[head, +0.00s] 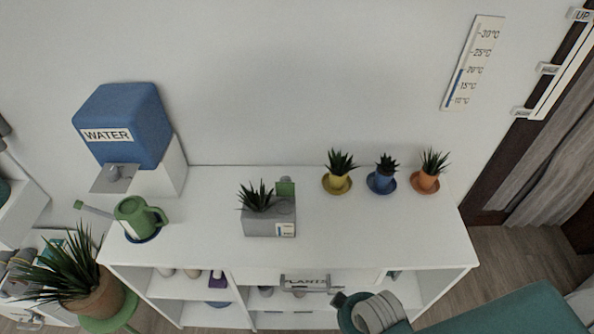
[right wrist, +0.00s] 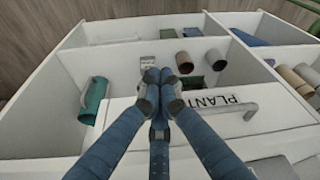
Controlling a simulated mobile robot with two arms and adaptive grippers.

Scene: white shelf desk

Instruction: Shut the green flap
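A small green flap (head: 286,188) stands upright at the back right of a grey planter box (head: 262,228) on the white desk, in the head view. A spiky plant grows from the box's left part. A small label is on its front. My right gripper (head: 338,299) is low in front of the desk's shelves, well apart from the flap. In the right wrist view its blue fingers (right wrist: 158,78) come together at the tips, with nothing seen held between them. The flap cannot be made out in that view. My left gripper is not in view.
A blue water dispenser (head: 125,122) and a green watering can (head: 137,217) stand left of the planter. Yellow, blue and orange pots (head: 426,181) stand at the back right. The desk (head: 370,232) is clear right of the planter. A PLANTS drawer (right wrist: 225,110) is below.

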